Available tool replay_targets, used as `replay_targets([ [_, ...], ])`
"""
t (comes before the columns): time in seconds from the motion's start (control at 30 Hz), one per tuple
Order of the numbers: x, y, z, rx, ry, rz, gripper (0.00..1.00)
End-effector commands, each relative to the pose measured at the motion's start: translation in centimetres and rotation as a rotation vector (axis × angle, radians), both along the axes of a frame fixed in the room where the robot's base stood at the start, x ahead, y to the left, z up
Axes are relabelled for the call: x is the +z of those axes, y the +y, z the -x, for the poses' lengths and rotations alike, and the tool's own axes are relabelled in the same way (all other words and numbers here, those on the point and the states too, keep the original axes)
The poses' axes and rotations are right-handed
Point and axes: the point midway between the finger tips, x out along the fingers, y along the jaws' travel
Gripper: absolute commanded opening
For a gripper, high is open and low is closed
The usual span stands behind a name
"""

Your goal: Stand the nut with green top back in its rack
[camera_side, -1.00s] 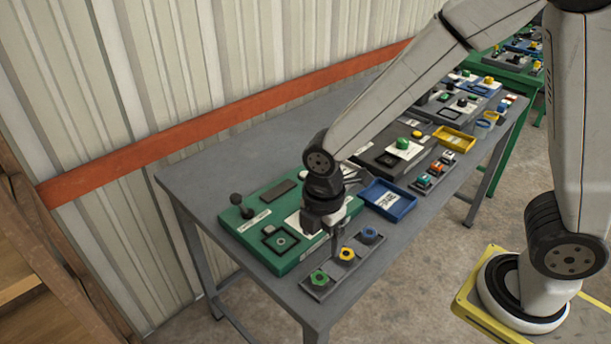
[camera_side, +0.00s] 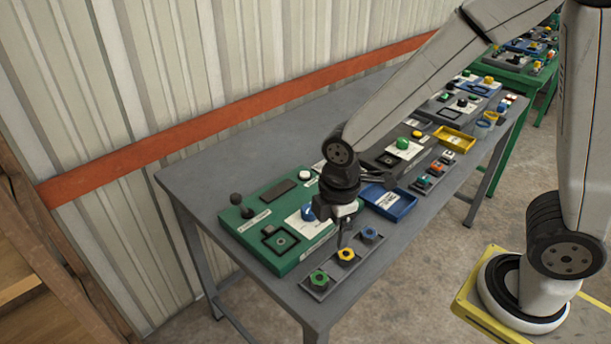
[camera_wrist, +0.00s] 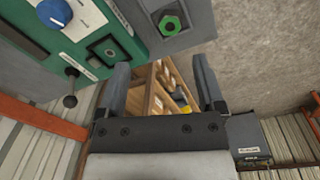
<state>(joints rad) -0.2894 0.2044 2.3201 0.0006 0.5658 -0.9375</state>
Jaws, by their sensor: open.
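The green-topped nut (camera_side: 319,279) sits in the near-left end place of a small grey rack (camera_side: 316,291), its green hexagonal top facing up. It also shows in the wrist view (camera_wrist: 170,25), inside its square place. A yellow-topped nut (camera_side: 346,254) and a blue-topped nut (camera_side: 370,234) sit in the same rack. My gripper (camera_side: 343,241) is above the rack, near the yellow nut and apart from the green one. In the wrist view its two fingers (camera_wrist: 163,88) are spread with nothing between them.
Behind the rack lies a green panel (camera_side: 247,245) with a dark lever (camera_side: 237,200) and a blue knob (camera_side: 308,212). A blue tray (camera_side: 400,208) stands to the right. The grey table's left end (camera_side: 195,190) is clear.

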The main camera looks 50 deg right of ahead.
Motion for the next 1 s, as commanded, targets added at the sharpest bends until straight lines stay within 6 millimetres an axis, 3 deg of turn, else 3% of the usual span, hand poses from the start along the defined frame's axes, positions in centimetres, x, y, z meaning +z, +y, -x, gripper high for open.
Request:
replay_targets([
  [0.3, 0.6, -5.2, 1.1, -0.633, -0.082, -0.066, 0.87],
  [0.53, 0.9, -8.1, 2.2, -1.030, -0.129, -0.125, 0.87],
  [0.73, 0.9, -9.1, 2.8, -1.198, -0.148, -0.155, 0.87],
  [1.0, 0.9, -9.3, 2.8, -1.221, -0.150, -0.159, 0.87],
])
